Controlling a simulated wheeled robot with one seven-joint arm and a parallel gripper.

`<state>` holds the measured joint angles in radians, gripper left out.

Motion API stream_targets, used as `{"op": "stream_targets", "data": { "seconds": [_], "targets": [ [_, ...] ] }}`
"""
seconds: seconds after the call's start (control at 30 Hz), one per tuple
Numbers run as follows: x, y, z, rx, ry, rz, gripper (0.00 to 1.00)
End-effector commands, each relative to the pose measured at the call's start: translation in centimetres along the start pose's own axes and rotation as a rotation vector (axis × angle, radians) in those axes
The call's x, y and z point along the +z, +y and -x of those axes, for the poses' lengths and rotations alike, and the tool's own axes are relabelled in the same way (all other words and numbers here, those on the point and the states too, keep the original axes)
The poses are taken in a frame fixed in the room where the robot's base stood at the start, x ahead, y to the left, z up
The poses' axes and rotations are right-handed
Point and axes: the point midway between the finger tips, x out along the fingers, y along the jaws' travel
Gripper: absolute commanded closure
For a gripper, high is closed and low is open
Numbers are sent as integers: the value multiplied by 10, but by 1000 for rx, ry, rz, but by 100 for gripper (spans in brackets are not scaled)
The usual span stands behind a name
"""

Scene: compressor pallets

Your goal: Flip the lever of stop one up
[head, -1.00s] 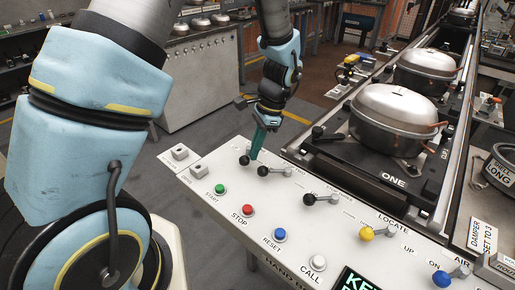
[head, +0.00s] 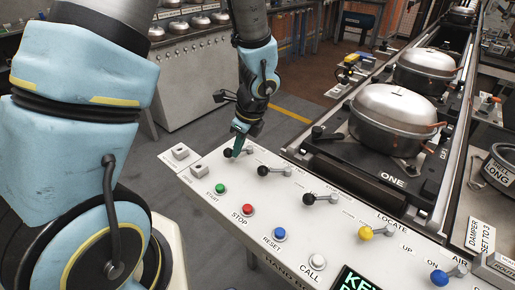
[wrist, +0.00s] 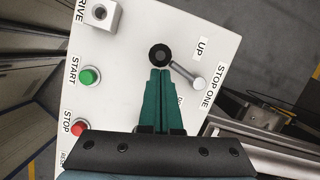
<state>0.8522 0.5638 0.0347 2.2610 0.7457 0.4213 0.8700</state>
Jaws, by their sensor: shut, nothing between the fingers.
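The stop one lever has a black knob (head: 228,152) and a light metal arm, at the far left of the row of levers in the head view. In the wrist view its knob (wrist: 160,55) lies left of and above its pivot (wrist: 197,83), beside the STOP ONE label. The UP label (wrist: 202,47) is right of the knob; a partly hidden label lies below the arm. My gripper (head: 237,154) is shut and empty, at the knob's right side in the head view. In the wrist view its teal fingertips (wrist: 160,71) are just below the knob, touching or nearly so.
A second black-knobbed lever (head: 263,171) and a third (head: 308,199) stand to the right on the white panel. Green START (head: 220,188), red STOP (head: 247,210) and blue RESET (head: 279,234) buttons sit in front. A conveyor pallet (head: 352,165) with a compressor is behind.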

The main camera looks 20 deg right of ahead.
Motion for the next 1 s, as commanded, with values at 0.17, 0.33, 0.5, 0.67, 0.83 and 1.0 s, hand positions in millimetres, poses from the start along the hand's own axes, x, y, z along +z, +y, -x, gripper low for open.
{"op": "stream_targets", "data": {
  "seconds": [0.17,0.33,0.5,0.67,0.83,1.0],
  "targets": [
    [8,0,-2,-38,0,-123,100],
    [13,-2,-4,-57,0,-180,100],
    [16,-3,-5,-56,0,-179,100],
    [18,-4,-5,-56,0,-179,100],
    [18,-4,-5,-56,0,-178,100],
    [18,-4,-5,-55,-1,-178,100]
  ]
}}
